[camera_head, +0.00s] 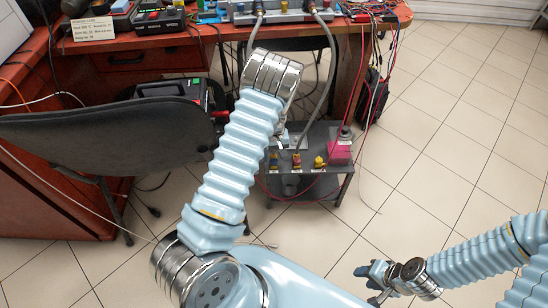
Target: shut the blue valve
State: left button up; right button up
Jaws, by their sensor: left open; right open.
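A small grey stand (312,187) in the middle holds a row of small valve fittings. A yellow one (319,162) and a red and yellow one (296,161) show, with a darker yellowish one (273,158) at the left. White labels sit below them. I cannot make out a clearly blue valve handle; my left arm covers part of the stand's left side. My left gripper (283,135) is open and mostly hidden behind its wrist, just above and behind the left fittings; contact cannot be told. My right gripper (369,285) is open and empty over the floor at the lower right.
Grey hoses (329,75) run from a metal manifold (283,12) on the red-brown desk (190,38) down toward the stand. A pink item (340,152) is at the stand's right. A dark chair (110,135) stands left of my arm. The tiled floor (470,130) is clear at right.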

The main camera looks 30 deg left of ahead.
aim_at(274, 162)
pick_arm(q)
jog(key=shift+f, duration=1.1)
grip_shut()
jog(key=shift+f+m+b, duration=0.25)
jog(key=shift+m+b, duration=1)
jog(key=shift+m, duration=0.25)
jog(key=shift+r+m, duration=0.25)
jog(key=shift+m, duration=0.45)
grip_release()
